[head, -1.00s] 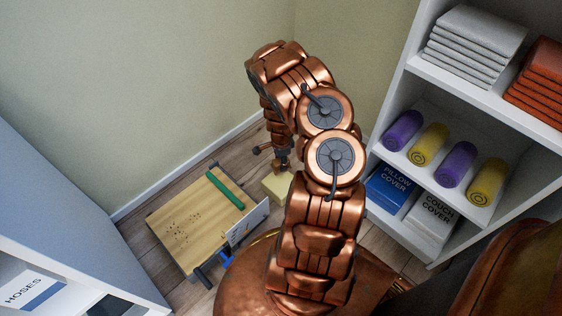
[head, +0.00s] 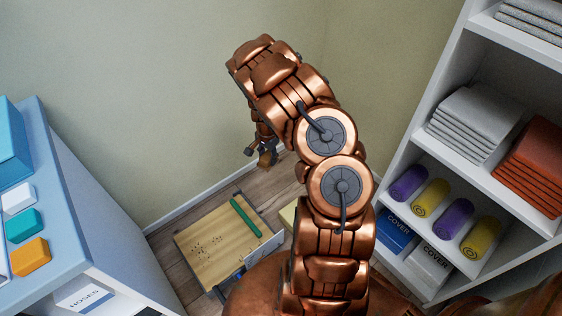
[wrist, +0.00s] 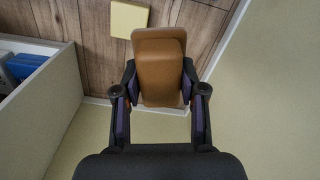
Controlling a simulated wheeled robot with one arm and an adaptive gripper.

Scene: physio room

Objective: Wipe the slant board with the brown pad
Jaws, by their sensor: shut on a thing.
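My gripper (head: 262,148) is shut on the brown pad (head: 267,158) and holds it up in the air, near the wall corner. In the wrist view the brown pad (wrist: 160,70) sits between the two fingers of my gripper (wrist: 159,86), a thick block on a wider, thin base.
A yellow block (head: 287,214) stands right of the board, partly hidden by my arm; it also shows in the wrist view (wrist: 129,19). A white shelf (head: 425,150) with towels, rolls and boxes is at right. A blue-topped cabinet (head: 75,235) is at left.

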